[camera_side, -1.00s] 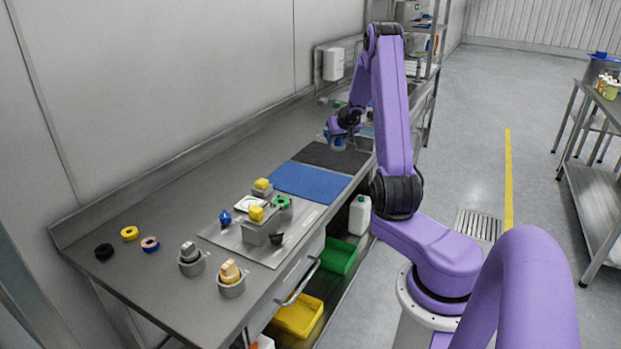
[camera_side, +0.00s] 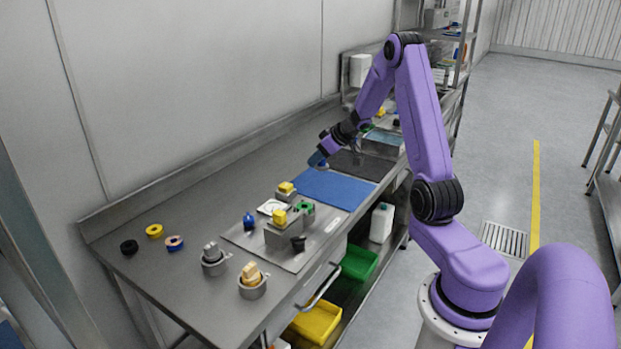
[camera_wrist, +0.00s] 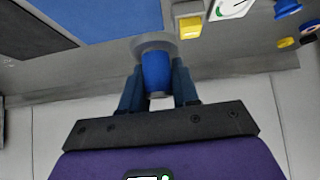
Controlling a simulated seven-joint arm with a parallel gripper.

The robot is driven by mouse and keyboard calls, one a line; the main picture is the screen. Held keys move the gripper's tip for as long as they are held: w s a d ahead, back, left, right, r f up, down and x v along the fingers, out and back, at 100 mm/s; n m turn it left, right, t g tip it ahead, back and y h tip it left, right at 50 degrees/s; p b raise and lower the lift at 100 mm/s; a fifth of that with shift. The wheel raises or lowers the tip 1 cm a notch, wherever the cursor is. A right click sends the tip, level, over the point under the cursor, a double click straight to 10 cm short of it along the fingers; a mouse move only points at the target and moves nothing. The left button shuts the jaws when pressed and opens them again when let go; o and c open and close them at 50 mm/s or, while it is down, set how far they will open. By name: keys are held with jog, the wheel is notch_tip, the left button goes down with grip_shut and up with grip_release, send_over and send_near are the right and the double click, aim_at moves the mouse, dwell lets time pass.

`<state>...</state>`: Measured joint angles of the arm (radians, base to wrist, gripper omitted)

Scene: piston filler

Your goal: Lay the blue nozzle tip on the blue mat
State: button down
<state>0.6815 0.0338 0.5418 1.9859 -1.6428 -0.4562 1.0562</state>
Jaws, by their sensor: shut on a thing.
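My gripper (camera_wrist: 156,62) is shut on the blue nozzle tip (camera_wrist: 156,74), which sits between the two fingers in the wrist view. A grey round part shows at the far end of the blue piece; I cannot tell whether it belongs to the tip. In the side view my gripper (camera_side: 318,160) is above the counter by the far left edge of the blue mat (camera_side: 335,188), and the tip is hard to make out there. The blue mat (camera_wrist: 105,16) also shows in the wrist view, bare, to the upper left of the held tip.
A dark mat (camera_side: 360,165) lies beyond the blue mat. A metal plate (camera_side: 285,255) with a small blue part (camera_side: 249,222), yellow-topped blocks and a green ring stands nearer. Rings (camera_side: 154,231) and two grey cups (camera_side: 252,288) sit at the near end. The wall runs along the counter's back.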

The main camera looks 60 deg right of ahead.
jog(key=w+d+f, duration=0.1)
jog(key=w+f, duration=0.1)
jog(key=w+d+f, duration=0.2)
jog(key=w, duration=0.1)
jog(key=w+d+f, duration=0.1)
jog(key=w+f, duration=0.1)
jog(key=f, duration=0.1)
jog(key=shift+w+d, duration=0.35)
jog(key=shift+w+d+f, duration=0.3)
jog(key=shift+w+f, duration=0.1)
jog(key=shift+f, duration=1.65)
jog(key=shift+f, duration=0.1)
jog(key=c, duration=0.8)
grip_release()
